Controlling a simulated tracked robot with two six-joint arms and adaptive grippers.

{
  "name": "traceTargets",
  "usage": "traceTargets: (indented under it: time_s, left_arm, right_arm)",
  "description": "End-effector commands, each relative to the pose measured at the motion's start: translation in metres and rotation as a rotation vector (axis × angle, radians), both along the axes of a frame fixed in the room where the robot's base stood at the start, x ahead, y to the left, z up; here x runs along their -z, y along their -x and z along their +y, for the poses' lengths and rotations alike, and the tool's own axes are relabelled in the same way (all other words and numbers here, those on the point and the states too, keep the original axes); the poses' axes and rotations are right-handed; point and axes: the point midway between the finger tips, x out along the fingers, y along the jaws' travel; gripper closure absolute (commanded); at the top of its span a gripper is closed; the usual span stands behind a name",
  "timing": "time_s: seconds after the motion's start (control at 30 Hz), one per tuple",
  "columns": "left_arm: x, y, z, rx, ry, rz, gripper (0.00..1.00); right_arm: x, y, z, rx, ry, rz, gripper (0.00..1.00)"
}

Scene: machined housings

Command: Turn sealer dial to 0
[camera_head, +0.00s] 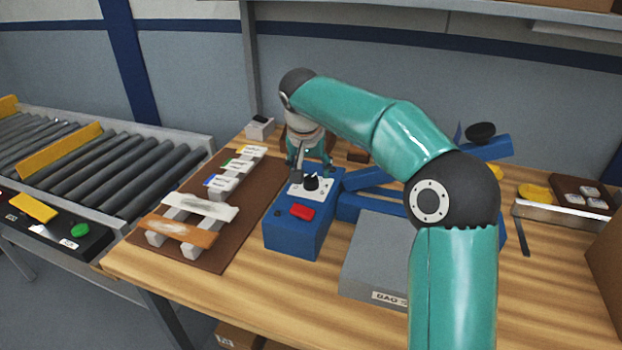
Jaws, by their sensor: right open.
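The sealer is a blue machine with a blue control box (292,235) in the middle of the bench. On top of the box are a white panel (322,190), a black dial (311,183) and a red button (302,212). The dial's exact setting is too small to read. My right gripper (311,170) points down at the back edge of the panel, just behind and above the dial. It is open, with one finger to the left of the dial and one to the right. I cannot tell if it touches the dial. My left gripper is not in view.
Long blue sealer bars (375,178) run to the right, partly hidden behind my right arm. A grey box (375,260) stands in front. A brown board with sample strips (190,234) lies left. A roller conveyor (100,165) is further left. A tray (560,215) stands right.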

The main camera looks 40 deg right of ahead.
Motion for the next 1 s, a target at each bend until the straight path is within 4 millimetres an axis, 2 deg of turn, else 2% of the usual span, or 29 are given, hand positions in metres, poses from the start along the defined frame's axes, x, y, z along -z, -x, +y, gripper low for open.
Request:
traceTargets:
  time_s: [0.03,0.23,0.63,0.9,1.0]
  left_arm:
    - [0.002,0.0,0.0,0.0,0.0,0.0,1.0]
    - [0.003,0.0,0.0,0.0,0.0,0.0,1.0]
    - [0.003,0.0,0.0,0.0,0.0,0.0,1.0]
    - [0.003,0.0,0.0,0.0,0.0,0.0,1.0]
    - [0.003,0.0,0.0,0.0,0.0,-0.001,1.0]
  right_arm:
    - [0.01,-0.001,-0.003,0.002,-0.001,0.004,0.38]
    - [0.029,-0.007,-0.01,0.001,0.0,0.001,0.38]
    - [0.034,-0.008,-0.012,0.001,0.0,0.0,0.4]
    - [0.033,-0.008,-0.012,0.001,0.0,0.0,0.85]
    - [0.033,-0.009,-0.014,0.0,-0.001,-0.001,0.97]
